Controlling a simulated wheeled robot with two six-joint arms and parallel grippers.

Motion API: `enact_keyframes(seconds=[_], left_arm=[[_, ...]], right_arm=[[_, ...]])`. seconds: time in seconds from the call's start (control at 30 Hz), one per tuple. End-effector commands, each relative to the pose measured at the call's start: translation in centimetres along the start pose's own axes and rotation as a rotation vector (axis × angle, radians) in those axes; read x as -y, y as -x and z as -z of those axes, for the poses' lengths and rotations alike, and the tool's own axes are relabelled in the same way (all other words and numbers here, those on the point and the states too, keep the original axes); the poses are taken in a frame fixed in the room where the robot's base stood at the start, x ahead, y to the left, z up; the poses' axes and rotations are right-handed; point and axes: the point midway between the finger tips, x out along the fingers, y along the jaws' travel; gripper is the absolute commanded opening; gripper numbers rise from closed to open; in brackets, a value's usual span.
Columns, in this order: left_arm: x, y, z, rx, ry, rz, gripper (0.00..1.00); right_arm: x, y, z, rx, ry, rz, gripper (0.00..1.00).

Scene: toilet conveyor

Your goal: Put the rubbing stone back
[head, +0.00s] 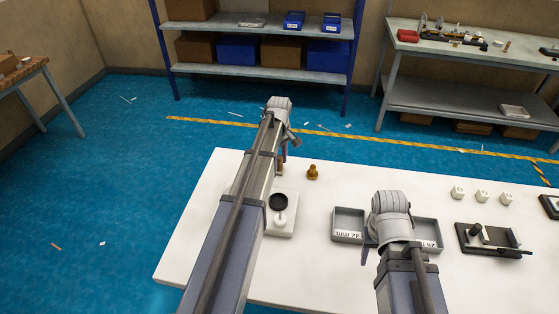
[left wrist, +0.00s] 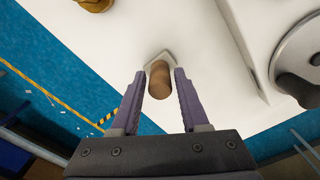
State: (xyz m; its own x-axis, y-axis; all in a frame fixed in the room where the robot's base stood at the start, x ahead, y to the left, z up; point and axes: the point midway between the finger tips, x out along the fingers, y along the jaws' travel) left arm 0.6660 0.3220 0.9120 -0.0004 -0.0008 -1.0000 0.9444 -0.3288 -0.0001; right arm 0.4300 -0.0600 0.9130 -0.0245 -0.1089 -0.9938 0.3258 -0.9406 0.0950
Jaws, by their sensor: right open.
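A brown cylinder (left wrist: 159,80) with a pale square-cornered base (left wrist: 158,60) stands on the white table; I take it for the rubbing stone, though its identity is not certain. In the left wrist view it sits between the fingers of my left gripper (left wrist: 160,82), which are open with a small gap on each side. In the head view my left gripper (head: 284,152) is at the table's far left part, and the brown piece (head: 281,167) shows only partly beside the arm. My right gripper (head: 369,245) is open by the grey trays, mostly hidden by its own wrist.
A brass knob (head: 312,172) stands just right of the left gripper. A white block with a black round top (head: 278,203) is close to the left arm. Grey trays (head: 347,222), several white cubes (head: 481,195) and a dark fixture (head: 490,240) lie to the right.

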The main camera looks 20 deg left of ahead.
Motion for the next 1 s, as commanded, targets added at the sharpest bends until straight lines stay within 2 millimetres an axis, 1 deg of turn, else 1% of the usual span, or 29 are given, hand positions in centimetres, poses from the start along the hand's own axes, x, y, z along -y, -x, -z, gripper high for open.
enact_keyframes(seconds=[0.03, 0.1, 0.13, 0.4, 0.57, 0.77, 1.0], left_arm=[[0.0, 0.0, 0.0, 0.000, 0.000, 0.000, 0.52], [0.0, 0.0, 0.0, 0.000, 0.000, 0.000, 0.59], [0.0, 0.0, 0.0, 0.000, 0.000, 0.000, 0.61], [0.0, 0.1, 0.0, 0.000, 0.000, 0.000, 0.61], [0.0, 0.7, 0.0, 0.000, 0.000, 0.000, 0.61], [0.0, 2.6, 0.0, 0.000, 0.000, 0.000, 0.61], [0.0, 6.0, 0.0, 0.000, 0.000, 0.000, 0.61]], right_arm=[[0.0, 0.0, 0.0, 0.000, 0.000, 0.000, 0.50], [0.0, 0.0, 0.0, 0.000, 0.000, 0.000, 0.50], [0.0, 0.0, 0.0, 0.000, 0.000, 0.000, 0.50], [0.0, 0.1, 0.0, 0.000, 0.000, 0.000, 0.50], [-0.1, 0.7, 0.0, 0.000, 0.000, 0.000, 0.50], [-0.2, 2.5, -0.1, 0.000, 0.000, 0.000, 0.50], [-0.6, 6.0, -0.3, 0.000, 0.000, 0.000, 0.50]])
